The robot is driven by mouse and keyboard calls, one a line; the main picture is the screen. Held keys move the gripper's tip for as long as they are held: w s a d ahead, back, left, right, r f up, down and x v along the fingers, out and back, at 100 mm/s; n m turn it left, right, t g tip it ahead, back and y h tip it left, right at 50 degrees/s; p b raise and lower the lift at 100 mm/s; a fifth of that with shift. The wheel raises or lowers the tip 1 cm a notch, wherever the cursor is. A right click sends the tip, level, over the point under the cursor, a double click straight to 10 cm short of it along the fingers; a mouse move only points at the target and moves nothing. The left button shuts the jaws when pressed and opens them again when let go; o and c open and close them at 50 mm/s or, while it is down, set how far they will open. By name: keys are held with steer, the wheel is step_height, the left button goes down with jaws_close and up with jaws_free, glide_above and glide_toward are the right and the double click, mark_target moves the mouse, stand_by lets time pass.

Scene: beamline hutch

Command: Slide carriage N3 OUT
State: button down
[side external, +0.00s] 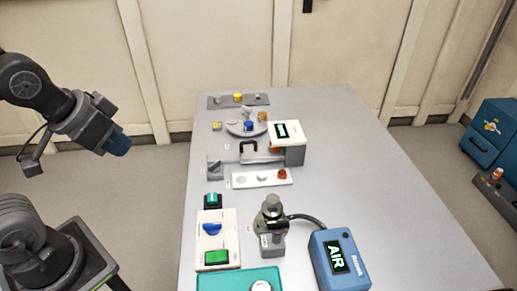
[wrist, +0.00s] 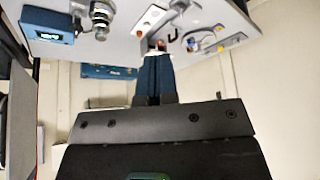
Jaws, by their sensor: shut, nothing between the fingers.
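No N3 label can be read in either view, so I cannot tell for sure which part is carriage N3. The handle also shows small in the wrist view (wrist: 174,36). My gripper (side external: 120,146) is in the air left of the table, well apart from the handle. Its blue fingers (wrist: 156,62) are shut with nothing between them.
The table's right side is mostly clear.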

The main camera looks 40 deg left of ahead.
mark_target(249, 142)
steer(key=c, duration=1.8)
jaws_free()
